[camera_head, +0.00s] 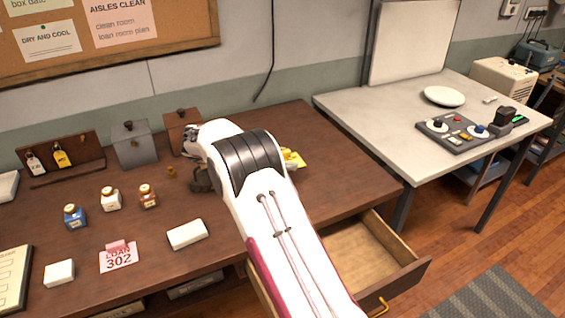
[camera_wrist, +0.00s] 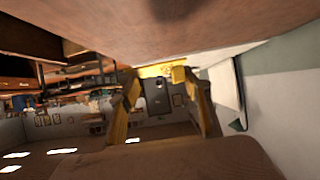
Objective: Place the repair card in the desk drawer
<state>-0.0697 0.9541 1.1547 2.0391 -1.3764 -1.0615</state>
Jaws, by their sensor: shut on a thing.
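A yellow card (camera_head: 295,160), which looks like the repair card, shows past the right side of my arm, low over the brown desk. In the wrist view the yellow card (camera_wrist: 158,71) is at the fingertips of my gripper (camera_wrist: 163,82), close to the desktop. My gripper is shut on it; my arm hides most of the gripper in the head view. A dark block (camera_wrist: 157,97) shows between the fingers; I cannot tell what it is. The desk drawer (camera_head: 401,279) is pulled open below the desk's right front, partly behind my arm. Its visible inside looks empty.
The desk (camera_head: 345,180) holds small bottles (camera_head: 110,199), a pink "LOAN 302" card (camera_head: 118,257), white blocks (camera_head: 187,235) and a grey box (camera_head: 134,144). A grey table (camera_head: 390,105) with a plate (camera_head: 444,96) and control panel (camera_head: 465,132) stands right. The desk's right end is clear.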

